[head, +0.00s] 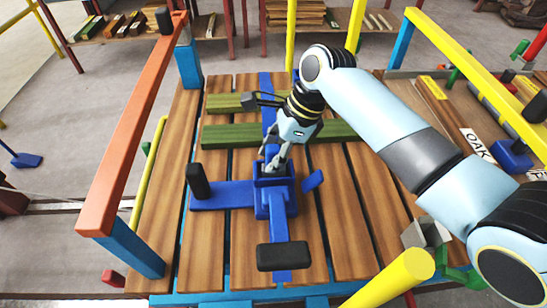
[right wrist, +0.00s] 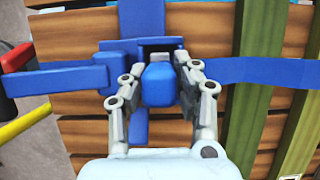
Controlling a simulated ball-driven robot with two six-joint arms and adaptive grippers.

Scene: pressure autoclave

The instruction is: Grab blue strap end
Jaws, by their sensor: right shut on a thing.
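My right gripper (head: 272,165) reaches down over a blue buckle-like fixture (head: 276,205) on the wooden planks. In the right wrist view, my right gripper (right wrist: 160,80) has its two grey fingers on either side of a rounded blue piece, the blue strap end (right wrist: 159,86), and is shut on it. The strap end sits close to the dark opening of the fixture (right wrist: 158,48). A flat blue strap (right wrist: 262,70) runs from the fixture toward the green boards. In the head view the fingers largely hide the strap end. My left gripper is not in view.
Green boards (head: 225,136) lie across the brown planks (head: 330,200). Black-capped blue bars stick out of the fixture to the left (head: 222,196) and front. An orange rail (head: 135,120) stands at left, and a yellow rail (head: 398,278) at front right.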

